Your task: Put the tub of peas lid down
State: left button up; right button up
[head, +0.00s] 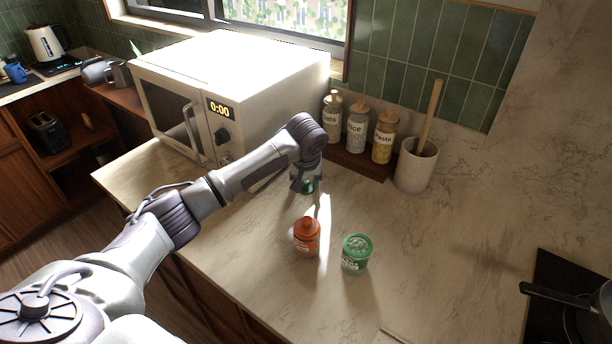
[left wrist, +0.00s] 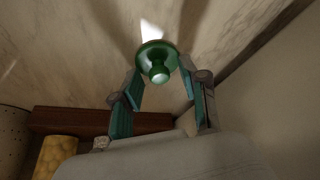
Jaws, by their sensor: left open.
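The tub of peas (head: 356,256) is green and stands upright on the counter, its top uncovered with pale green contents showing. Its green lid (left wrist: 152,49) has a round knob that faces my left wrist camera. My left gripper (left wrist: 160,68) points down and is open, with a finger on each side of the lid. In the head view, my left gripper (head: 306,184) is over the counter beside the microwave, behind the tubs, and mostly hides the lid. I cannot tell whether the lid rests fully on the counter. My right gripper is in neither view.
An orange lidded tub (head: 307,240) stands left of the peas. The microwave (head: 228,90) is left of my gripper. Several jars (head: 357,130) on a wooden stand and a utensil crock (head: 415,168) line the wall. A pan (head: 590,305) is at right.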

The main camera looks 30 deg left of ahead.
pick_arm(q)
jog(key=b+v, duration=0.1)
jog(key=v, duration=1.1)
jog(key=shift+r, duration=0.1)
